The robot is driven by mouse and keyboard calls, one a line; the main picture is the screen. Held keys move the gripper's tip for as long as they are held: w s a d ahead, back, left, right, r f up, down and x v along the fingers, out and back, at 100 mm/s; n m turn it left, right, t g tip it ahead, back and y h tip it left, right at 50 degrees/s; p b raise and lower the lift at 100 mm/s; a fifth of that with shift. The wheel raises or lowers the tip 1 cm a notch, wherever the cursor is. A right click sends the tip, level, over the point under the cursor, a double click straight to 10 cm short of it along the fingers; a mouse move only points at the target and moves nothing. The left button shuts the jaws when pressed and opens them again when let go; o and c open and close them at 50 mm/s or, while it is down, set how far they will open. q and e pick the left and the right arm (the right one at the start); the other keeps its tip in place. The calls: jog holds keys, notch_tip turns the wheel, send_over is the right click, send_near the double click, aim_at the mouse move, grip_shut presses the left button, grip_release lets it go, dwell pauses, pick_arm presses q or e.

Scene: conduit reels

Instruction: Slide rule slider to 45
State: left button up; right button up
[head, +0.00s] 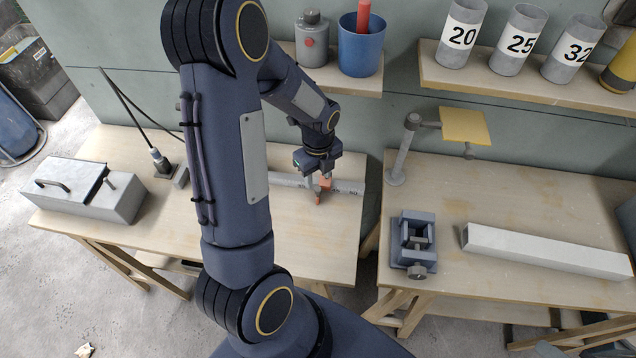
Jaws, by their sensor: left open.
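A pale grey rule (347,187) with dark marks lies along the left workbench. Its left part is partly hidden behind my left arm. A small orange-red slider (320,193) sits on the rule. My left gripper (316,190) points down at the slider, with its fingers open around or close beside it; I cannot tell whether they touch. The numbers on the rule are too small to read surely. My right gripper is not in view.
A grey metal box (88,192) stands at the left of the left bench (318,250). The right bench (500,290) holds a vise (413,243), a long grey duct (545,252) and a stand with a yellow plate (464,126). Shelves above hold numbered tubes (517,45) and a blue cup (361,48).

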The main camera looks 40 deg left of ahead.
aim_at(318, 188)
pick_arm(q)
jog(key=shift+f, duration=2.35)
jog(key=shift+c, duration=0.2)
grip_shut()
